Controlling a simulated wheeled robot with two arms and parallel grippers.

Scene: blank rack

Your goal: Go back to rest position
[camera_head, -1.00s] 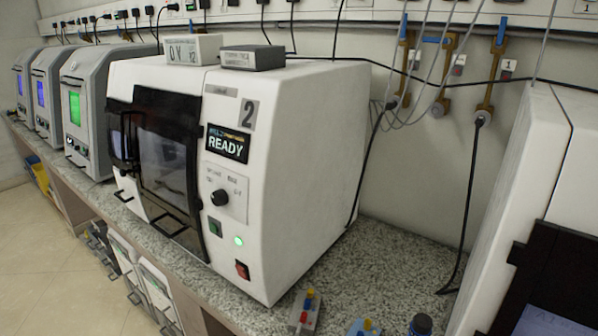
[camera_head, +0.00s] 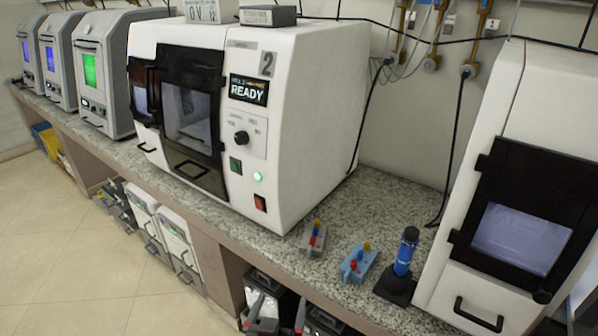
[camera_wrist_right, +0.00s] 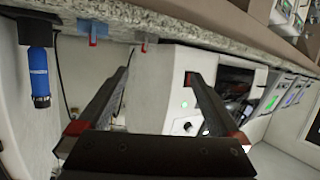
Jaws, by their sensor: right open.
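My right gripper (camera_head: 277,316) shows at the bottom edge of the head view, in front of the counter and low by the shelf opening. In the right wrist view its two dark fingers (camera_wrist_right: 160,85) with red marks are spread apart, with nothing between them. That view is upside down, and the counter edge runs along its top. My left gripper is not in view.
The granite counter (camera_head: 385,198) holds a white machine reading READY (camera_head: 310,110), a grey rack (camera_head: 312,240), a blue rack (camera_head: 358,264) and a blue tool on a black stand (camera_head: 405,255). Another white machine (camera_head: 545,100) stands right. The floor (camera_head: 60,250) at left is clear.

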